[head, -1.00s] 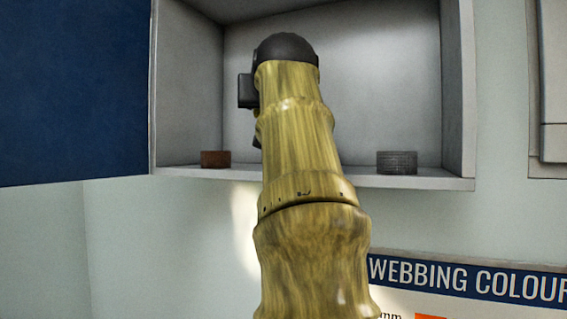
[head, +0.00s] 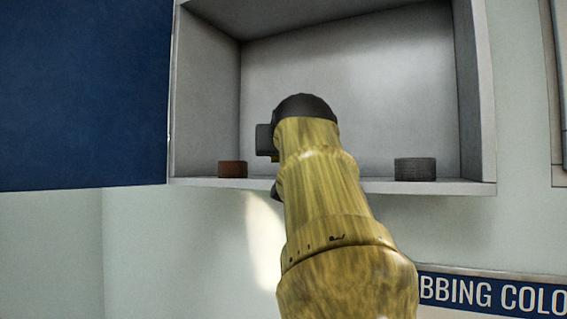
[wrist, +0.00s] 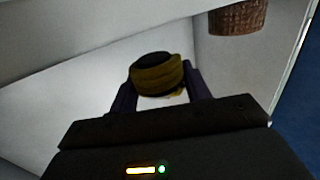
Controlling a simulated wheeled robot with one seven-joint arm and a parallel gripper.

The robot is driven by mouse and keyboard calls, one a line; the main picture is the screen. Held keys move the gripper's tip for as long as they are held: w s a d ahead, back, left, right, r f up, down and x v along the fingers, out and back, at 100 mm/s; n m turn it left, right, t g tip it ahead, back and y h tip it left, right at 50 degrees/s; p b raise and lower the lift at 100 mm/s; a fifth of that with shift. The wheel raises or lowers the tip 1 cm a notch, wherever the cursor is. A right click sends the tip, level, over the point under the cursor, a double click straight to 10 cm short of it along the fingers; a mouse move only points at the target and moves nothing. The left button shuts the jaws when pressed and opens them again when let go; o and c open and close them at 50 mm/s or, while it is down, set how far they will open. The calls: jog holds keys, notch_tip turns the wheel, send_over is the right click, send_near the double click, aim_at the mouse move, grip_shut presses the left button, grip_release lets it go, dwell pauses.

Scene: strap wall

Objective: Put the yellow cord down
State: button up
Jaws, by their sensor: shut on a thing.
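The yellow cord (wrist: 158,77) is a small coil with a dark top, seen in the wrist view between the two fingers of my gripper (wrist: 160,88). The gripper is shut on it. In the head view my arm hides the cord and the fingers; only the dark wrist end (head: 303,107) shows, in front of the open wall cabinet. The wrist view shows pale cabinet surfaces around the cord. I cannot tell whether the cord touches the cabinet shelf (head: 300,184).
A brown coil (head: 232,169) stands on the shelf at left; it also shows in the wrist view (wrist: 238,17). A grey coil (head: 415,169) stands at right. The blue door (head: 80,90) is open at left. A webbing colour sign (head: 490,293) hangs below.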

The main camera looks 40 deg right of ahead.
jog(key=shift+f, duration=1.35)
jog(key=shift+f, duration=0.15)
jog(key=o, duration=1.1)
jog(key=shift+c, duration=0.2)
